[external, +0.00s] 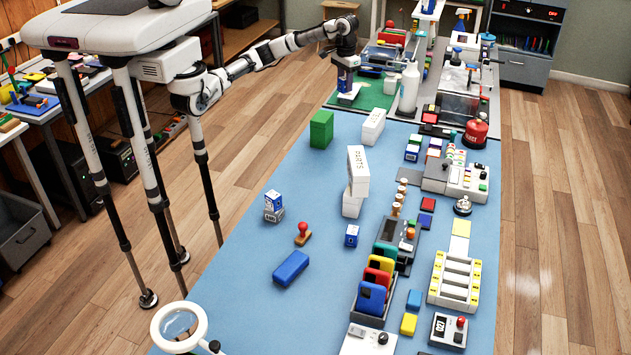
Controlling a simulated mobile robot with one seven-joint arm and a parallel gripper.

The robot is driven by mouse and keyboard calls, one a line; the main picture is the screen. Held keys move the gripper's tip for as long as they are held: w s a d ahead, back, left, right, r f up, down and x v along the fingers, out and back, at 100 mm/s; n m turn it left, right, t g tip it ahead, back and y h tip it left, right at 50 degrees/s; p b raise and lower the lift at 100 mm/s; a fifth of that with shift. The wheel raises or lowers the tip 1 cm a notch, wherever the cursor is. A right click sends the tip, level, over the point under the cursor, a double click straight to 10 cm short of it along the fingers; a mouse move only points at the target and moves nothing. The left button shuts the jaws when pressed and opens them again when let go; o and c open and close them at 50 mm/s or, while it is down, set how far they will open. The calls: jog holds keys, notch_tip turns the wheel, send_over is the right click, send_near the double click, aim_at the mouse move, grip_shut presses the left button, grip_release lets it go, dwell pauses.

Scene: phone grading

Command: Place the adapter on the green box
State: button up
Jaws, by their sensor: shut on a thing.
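My gripper (346,82) is at the end of my outstretched arm, over the green mat area at the far end of the blue table. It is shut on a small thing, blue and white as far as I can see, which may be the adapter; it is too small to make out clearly. The green box (321,129) stands upright on the blue table's far left part, nearer the camera and a little left of my gripper. Nothing is seen on its top.
White boxes stand right of the green box (373,126) and in a stack nearer the camera (357,172). A white bottle (409,88) is right of my gripper. A blue-and-white cube (273,201), red-knobbed stamp (303,233) and blue block (291,268) lie nearer. The table's left side is mostly clear.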

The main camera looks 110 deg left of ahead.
jog(key=s+a+r+m+p, duration=0.2)
jog(key=s+r+m+p, duration=0.3)
jog(key=s+r+m, duration=0.4)
jog(key=m+b, duration=0.2)
jog(key=b, duration=0.6)
send_over(322, 116)
notch_tip(322, 116, down, 16)
jog(key=shift+a+f, duration=0.1)
notch_tip(322, 116, down, 6)
jog(key=b, duration=0.5)
jog(key=shift+r, duration=0.25)
jog(key=shift+f, duration=0.15)
jog(key=o, duration=1)
jog(key=shift+c, duration=0.2)
